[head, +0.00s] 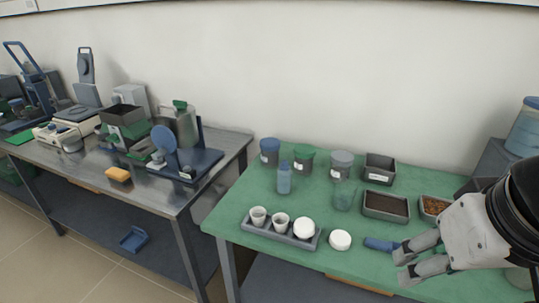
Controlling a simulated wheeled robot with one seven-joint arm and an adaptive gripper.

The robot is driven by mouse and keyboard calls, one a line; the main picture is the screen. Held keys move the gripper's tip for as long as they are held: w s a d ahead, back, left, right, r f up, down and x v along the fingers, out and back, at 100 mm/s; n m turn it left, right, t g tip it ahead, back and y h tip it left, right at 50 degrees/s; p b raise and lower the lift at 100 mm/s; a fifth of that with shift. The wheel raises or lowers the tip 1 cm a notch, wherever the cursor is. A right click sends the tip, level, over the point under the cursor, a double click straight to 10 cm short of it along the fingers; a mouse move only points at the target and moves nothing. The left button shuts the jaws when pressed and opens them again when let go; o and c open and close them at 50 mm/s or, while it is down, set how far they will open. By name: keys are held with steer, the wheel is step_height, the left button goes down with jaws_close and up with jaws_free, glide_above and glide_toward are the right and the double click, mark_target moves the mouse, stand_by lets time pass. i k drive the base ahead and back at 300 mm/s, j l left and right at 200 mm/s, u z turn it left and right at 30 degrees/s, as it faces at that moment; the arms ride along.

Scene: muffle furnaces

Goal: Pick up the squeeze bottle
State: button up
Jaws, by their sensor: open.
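A small translucent blue bottle with a narrow top (284,180), which looks like the squeeze bottle, stands upright on the green table (260,200). It is in front of the lidded jars and behind the grey tray. My gripper (401,267) is at the right front of the table, its two fingers apart and pointing left. It is empty and well to the right of and nearer than the bottle. A blue object like a handle (380,245) lies just beyond the fingertips; its right end is partly hidden by the gripper.
A grey tray (260,231) holds two cups and a round white piece; a white disc (340,239) lies beside it. Jars (304,160), a clear beaker (344,197) and filled trays (386,206) crowd the back. A metal bench (180,200) with equipment stands left.

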mark_target(284, 173)
steer(key=l+u, duration=0.2)
steer(key=u, duration=0.15)
steer(key=i+l+u, duration=0.1)
steer(key=l+u, duration=0.35)
steer(key=u, duration=0.25)
